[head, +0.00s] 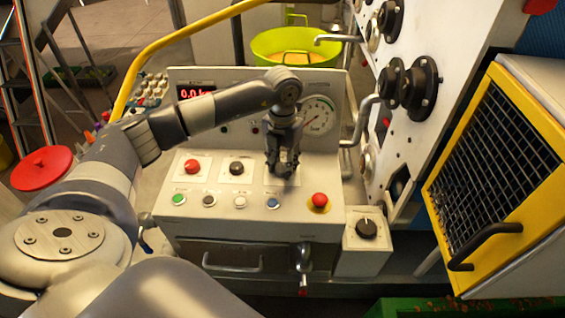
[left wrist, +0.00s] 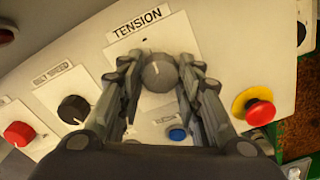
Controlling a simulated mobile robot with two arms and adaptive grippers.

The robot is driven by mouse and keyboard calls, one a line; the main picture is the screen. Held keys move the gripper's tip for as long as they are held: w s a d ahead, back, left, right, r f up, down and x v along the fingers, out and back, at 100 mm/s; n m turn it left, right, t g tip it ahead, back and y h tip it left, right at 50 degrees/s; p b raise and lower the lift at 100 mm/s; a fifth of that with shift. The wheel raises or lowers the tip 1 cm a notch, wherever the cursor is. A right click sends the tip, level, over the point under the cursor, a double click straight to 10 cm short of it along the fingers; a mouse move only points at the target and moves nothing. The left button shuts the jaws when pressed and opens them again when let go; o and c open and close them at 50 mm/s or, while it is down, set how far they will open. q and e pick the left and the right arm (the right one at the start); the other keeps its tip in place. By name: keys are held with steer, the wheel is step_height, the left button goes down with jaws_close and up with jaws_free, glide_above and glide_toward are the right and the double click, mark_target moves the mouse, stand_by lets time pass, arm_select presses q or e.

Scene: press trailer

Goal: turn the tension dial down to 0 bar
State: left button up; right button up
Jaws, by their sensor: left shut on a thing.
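The tension dial, a dark grey round knob with a white pointer line, shows in the left wrist view (left wrist: 159,73) below the "TENSION" label (left wrist: 140,25). My left gripper (head: 281,168) reaches down onto the console; in the left wrist view its fingers (left wrist: 160,80) are shut on the dial, one on each side. The pointer line points up toward the label, tilted slightly left. In the head view the gripper hides the dial. A red digital display (head: 195,94) reads about 0.0, partly covered by my arm. A round gauge (head: 318,115) marked bar stands behind. My right gripper is not in view.
On the console panel are a red knob (head: 192,166), a black knob (head: 236,168), several small buttons and a red emergency button (head: 319,200). A grey box with a black knob (head: 366,229) stands at the right. A yellow-framed mesh guard (head: 495,170) is farther right.

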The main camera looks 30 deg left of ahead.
mark_target(283, 167)
arm_select(q)
steer(key=shift+n+b, duration=0.35)
steer(key=shift+n, duration=0.15)
steer(key=o, duration=1.1)
steer(key=shift+r, duration=0.15)
step_height(283, 167, up, 12)
steer(key=shift+f, duration=0.1)
steer(key=shift+f, duration=0.1)
